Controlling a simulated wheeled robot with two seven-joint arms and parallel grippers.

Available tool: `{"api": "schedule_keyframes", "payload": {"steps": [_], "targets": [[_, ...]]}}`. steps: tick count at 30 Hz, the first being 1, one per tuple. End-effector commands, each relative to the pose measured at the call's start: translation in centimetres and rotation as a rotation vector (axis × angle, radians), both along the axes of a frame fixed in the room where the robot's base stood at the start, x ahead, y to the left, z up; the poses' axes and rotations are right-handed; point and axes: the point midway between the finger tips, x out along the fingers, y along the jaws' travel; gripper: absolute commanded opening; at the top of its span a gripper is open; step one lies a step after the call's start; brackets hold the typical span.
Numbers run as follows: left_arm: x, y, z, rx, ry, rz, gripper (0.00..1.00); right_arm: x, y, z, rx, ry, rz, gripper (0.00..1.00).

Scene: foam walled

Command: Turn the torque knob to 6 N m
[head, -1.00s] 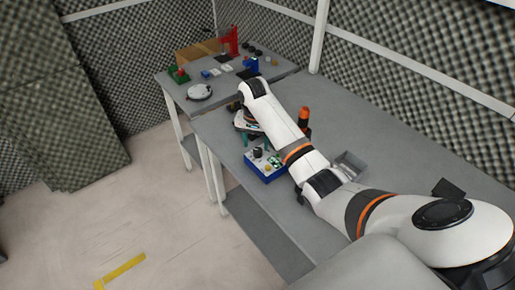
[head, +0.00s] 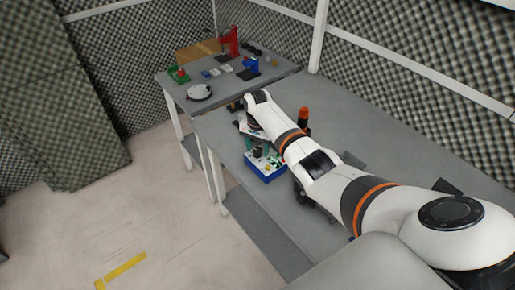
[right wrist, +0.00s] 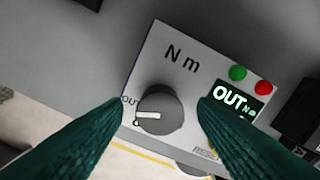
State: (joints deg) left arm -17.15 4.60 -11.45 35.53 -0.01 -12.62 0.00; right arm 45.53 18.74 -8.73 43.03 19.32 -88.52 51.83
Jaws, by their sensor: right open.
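The control box (head: 266,173) is blue with a pale top and stands near the table's front edge in the head view. Its round dark grey knob (right wrist: 168,101) shows in the right wrist view, with the white pointer bar aimed left near a printed OUT mark. The lit display (right wrist: 234,98) reads OUT, with small unit letters. "N m" is printed on the panel (right wrist: 185,42). My right gripper (right wrist: 160,103) is open, its green fingers on either side of the knob with gaps visible. Other dial marks are hidden or unreadable. My left gripper is out of view.
A green button (right wrist: 237,73) and a red button (right wrist: 264,88) sit beside the display. A farther table (head: 190,82) holds several small items and a round white object (head: 199,92).

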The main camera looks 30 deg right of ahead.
Motion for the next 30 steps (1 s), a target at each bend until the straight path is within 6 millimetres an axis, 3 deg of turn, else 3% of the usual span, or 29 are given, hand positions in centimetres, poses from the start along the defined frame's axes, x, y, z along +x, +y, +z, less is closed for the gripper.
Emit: {"api": "schedule_keyframes", "payload": {"steps": [11, 14, 20, 30], "targets": [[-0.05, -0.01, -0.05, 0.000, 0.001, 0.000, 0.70, 0.00, -0.01, -0.80, 0.000, -0.001, 0.000, 0.53], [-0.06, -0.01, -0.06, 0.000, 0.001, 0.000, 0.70, 0.00, -0.01, -0.80, 0.000, -0.001, 0.000, 0.41], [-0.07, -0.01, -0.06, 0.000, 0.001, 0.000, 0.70, 0.00, -0.01, -0.78, 0.000, -0.001, 0.000, 0.08], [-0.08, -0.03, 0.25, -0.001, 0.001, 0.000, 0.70, 0.00, -0.01, -0.68, 0.000, -0.001, 0.050, 0.08]]}}
